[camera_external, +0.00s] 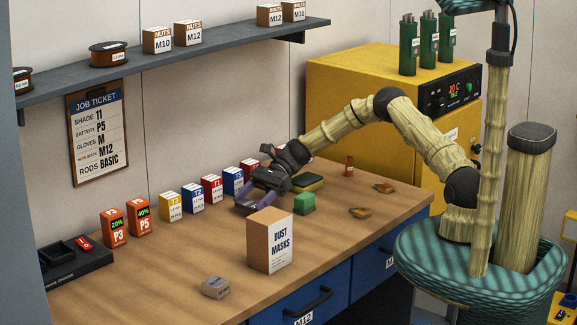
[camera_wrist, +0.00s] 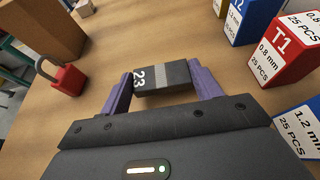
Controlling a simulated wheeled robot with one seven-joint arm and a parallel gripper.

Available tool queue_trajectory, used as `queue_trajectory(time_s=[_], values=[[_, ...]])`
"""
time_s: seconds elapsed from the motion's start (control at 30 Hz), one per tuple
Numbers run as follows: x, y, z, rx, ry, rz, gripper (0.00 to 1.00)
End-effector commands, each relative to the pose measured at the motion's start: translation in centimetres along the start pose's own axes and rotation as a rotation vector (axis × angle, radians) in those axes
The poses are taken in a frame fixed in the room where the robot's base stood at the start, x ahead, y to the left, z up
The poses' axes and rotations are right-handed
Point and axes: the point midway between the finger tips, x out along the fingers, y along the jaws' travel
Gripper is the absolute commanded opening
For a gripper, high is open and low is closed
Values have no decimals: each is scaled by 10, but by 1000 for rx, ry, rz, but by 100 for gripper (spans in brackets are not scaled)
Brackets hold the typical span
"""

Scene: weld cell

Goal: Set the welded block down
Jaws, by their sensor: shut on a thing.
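The welded block (camera_wrist: 163,82) is a dark grey bar with a lighter grey band across its middle and a white "23" at its left end. My gripper (camera_wrist: 160,88) has its two purple fingers shut on the block's two ends. In the external view my gripper (camera_external: 253,205) is low over the workbench (camera_external: 160,265), behind and left of the dust masks box. Only a little of the block shows there between the fingers. I cannot tell whether the block touches the bench top.
The dust masks box (camera_external: 270,242) stands close in front. A red padlock (camera_wrist: 65,78) lies nearby in the wrist view. A row of small boxes (camera_external: 193,198) lines the back. Bench left-centre is clear.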

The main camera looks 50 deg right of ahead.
Motion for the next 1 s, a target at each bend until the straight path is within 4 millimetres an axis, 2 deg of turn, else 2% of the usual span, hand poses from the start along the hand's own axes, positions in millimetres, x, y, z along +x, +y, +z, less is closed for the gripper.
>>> queue_trajectory(time_s=[0.13, 0.5, 0.53, 0.63, 1.0], values=[[7, 0, -15, -1, -1, 0, 31], [8, 0, -20, -2, 0, 0, 31], [8, 0, -20, -1, 1, 0, 65], [8, 0, -20, -1, 1, 0, 85], [6, 0, -16, -2, 1, 0, 85]])
